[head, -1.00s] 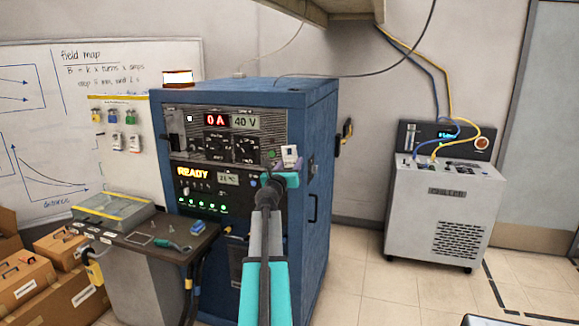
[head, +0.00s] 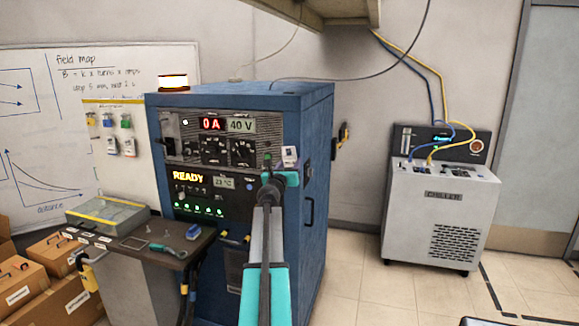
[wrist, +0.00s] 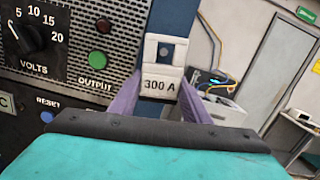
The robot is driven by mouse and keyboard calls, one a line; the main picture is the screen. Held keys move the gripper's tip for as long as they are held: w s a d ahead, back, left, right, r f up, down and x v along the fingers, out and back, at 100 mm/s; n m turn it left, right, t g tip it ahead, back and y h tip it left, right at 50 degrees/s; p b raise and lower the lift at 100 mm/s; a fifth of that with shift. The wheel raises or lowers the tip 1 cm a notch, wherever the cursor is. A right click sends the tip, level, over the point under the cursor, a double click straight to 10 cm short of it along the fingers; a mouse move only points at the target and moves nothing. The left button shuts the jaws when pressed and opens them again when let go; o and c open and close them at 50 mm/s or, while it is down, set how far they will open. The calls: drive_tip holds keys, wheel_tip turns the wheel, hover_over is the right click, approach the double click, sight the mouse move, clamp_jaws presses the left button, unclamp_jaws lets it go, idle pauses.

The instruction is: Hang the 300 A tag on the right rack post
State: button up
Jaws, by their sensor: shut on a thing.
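The white 300 A tag (wrist: 162,80) is held between the purple fingers of my gripper (wrist: 165,98) in the wrist view. Its printed face is toward the camera and its hole is at the top. In the head view the tag (head: 289,154) shows small and upright above my gripper (head: 281,170), in front of the right side of the blue rack (head: 290,110). Behind the tag in the wrist view is the rack's blue right edge post (wrist: 175,30). Whether tag and post touch, I cannot tell. No peg or hook shows clearly on the post.
The rack front panel (wrist: 90,45) with knob and buttons lies left of my gripper. A chiller (head: 440,210) stands at right. A side table (head: 130,240) with small parts is at lower left. The floor between rack and chiller is clear.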

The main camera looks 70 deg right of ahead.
drive_tip(key=shift+d, duration=0.85)
drive_tip(key=shift+b, duration=0.3)
drive_tip(key=shift+f, duration=0.25)
drive_tip(key=o, duration=0.9)
drive_tip(key=shift+w, duration=0.15)
drive_tip(key=shift+o, duration=0.6)
drive_tip(key=shift+a, duration=0.2)
